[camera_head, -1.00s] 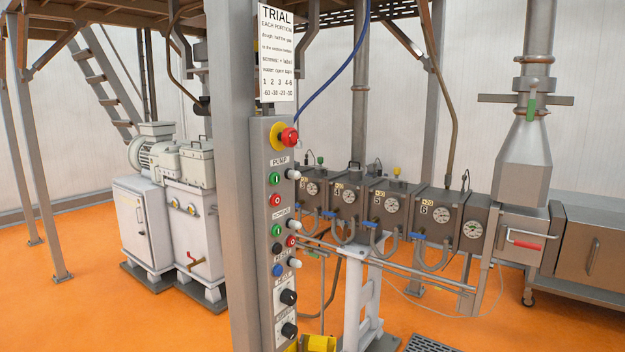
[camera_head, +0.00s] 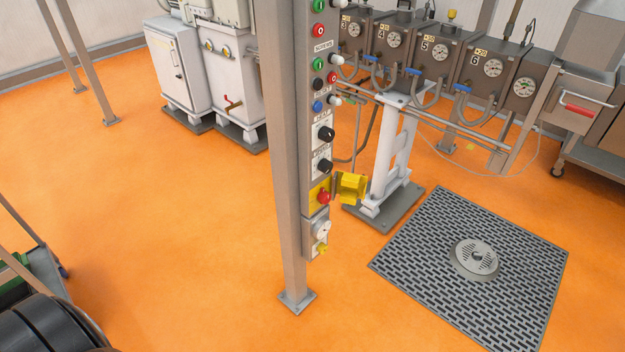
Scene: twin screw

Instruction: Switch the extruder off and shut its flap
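The control panel (camera_head: 312,135) is fixed to a grey post. Low on it is a yellow plate with a red switch knob (camera_head: 323,198). A yellow flap (camera_head: 350,187) stands open to the right of that knob, swung out from the panel. The knob is uncovered; its exact setting is too small to tell. The extruder (camera_head: 450,60) is the row of grey numbered barrel blocks with gauges, behind and right of the panel. Neither of my grippers is in view.
A grey socket (camera_head: 321,230) sits below the yellow plate. A floor grate (camera_head: 430,235) lies right of the post, and a white extruder stand (camera_head: 392,150) behind it. A cart (camera_head: 35,265) is at the left edge. Orange floor is clear in front of the post.

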